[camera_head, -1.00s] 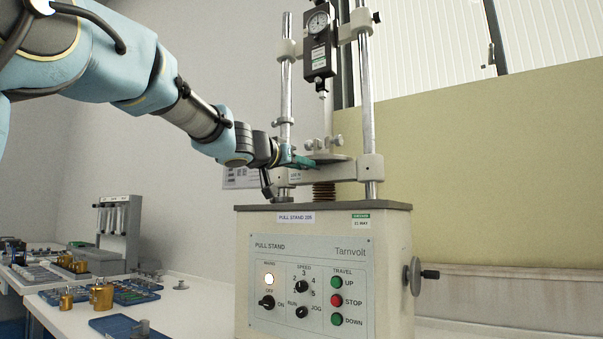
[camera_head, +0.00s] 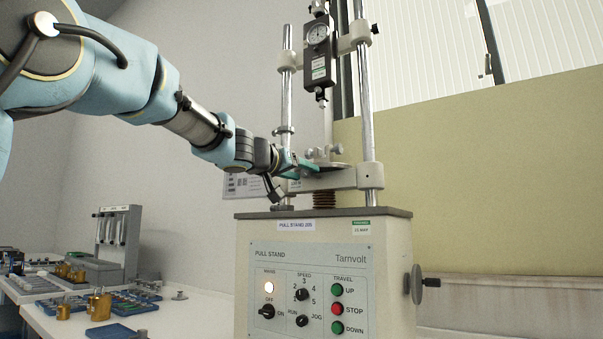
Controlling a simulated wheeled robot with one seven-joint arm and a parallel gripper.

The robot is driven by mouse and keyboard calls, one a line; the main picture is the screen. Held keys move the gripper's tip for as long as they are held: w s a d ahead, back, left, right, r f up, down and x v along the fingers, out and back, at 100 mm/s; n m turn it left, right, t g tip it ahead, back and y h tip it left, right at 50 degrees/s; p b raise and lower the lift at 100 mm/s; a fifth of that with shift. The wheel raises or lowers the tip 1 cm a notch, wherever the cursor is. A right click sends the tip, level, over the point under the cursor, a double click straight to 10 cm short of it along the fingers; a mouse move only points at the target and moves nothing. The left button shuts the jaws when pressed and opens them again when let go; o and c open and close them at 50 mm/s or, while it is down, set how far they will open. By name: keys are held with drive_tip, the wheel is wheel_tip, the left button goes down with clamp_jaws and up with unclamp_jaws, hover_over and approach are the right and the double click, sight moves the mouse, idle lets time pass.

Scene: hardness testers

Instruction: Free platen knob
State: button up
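The pull stand (camera_head: 320,275) has a flat platen (camera_head: 341,167) on its crosshead (camera_head: 340,181), between two upright columns. Small grey knobs show on the clamp just above the platen, one on the left (camera_head: 309,153) and one on the right (camera_head: 337,148). My gripper (camera_head: 312,168) reaches in from the left, its teal fingers at the platen's left edge, just below the left knob. The fingers overlap in this view, so I cannot tell whether they are open or shut, or whether they touch a knob. The arm's end hides part of the left column's foot.
A force gauge (camera_head: 318,52) hangs above the platen. The front panel (camera_head: 305,290) carries switches and travel buttons, with a handwheel (camera_head: 416,284) on the right side. A bench (camera_head: 180,316) at left holds trays and brass weights. A wall stands behind.

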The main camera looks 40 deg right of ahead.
drive_tip(key=b+v, duration=0.3)
drive_tip(key=v, duration=0.7)
drive_tip(key=shift+a, duration=0.4)
drive_tip(key=shift+s+f+b, duration=0.1)
drive_tip(key=shift+b, duration=0.35)
drive_tip(key=shift+w+d+m, duration=0.45)
drive_tip(key=shift+d+m, duration=0.3)
drive_tip(key=shift+d, duration=0.95)
drive_tip(key=shift+w+d+m, duration=0.45)
drive_tip(key=shift+d+m, duration=0.35)
drive_tip(key=shift+d, duration=0.9)
drive_tip(key=shift+w+d+m, duration=0.45)
drive_tip(key=shift+d+m, duration=0.3)
drive_tip(key=shift+d, duration=1)
